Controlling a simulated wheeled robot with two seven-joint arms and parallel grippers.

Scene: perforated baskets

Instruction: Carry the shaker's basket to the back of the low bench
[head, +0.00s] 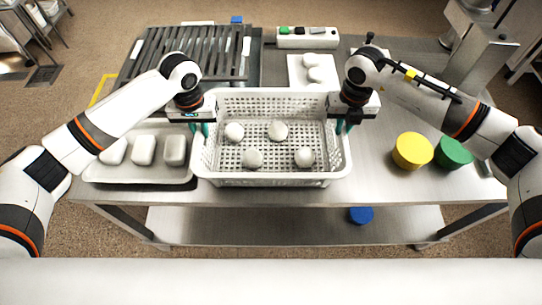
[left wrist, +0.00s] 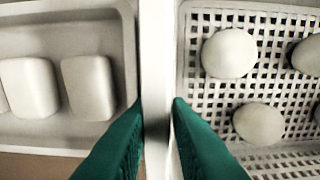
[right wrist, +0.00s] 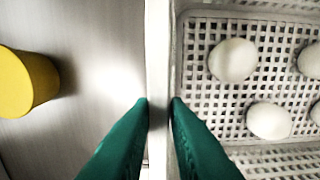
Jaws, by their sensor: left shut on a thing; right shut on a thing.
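A white perforated basket (head: 270,180) is at the front middle of the steel bench (head: 385,185). Several round white pieces lie in it, one of them a ball-like lump (head: 278,131). My left gripper (head: 200,130) is shut on the basket's left wall, which shows between its green fingers in the left wrist view (left wrist: 155,100). My right gripper (head: 345,126) is shut on the right wall, seen in the right wrist view (right wrist: 158,100). I see no shaker in the basket. Whether the basket touches the bench I cannot tell.
A tray (head: 140,180) with white blocks is close left of the basket. A yellow tub (head: 412,150) and a green tub (head: 453,152) stand to the right. Behind are a dark slatted rack (head: 200,55), a white board (head: 298,75) with round pieces and a switch box (head: 307,42).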

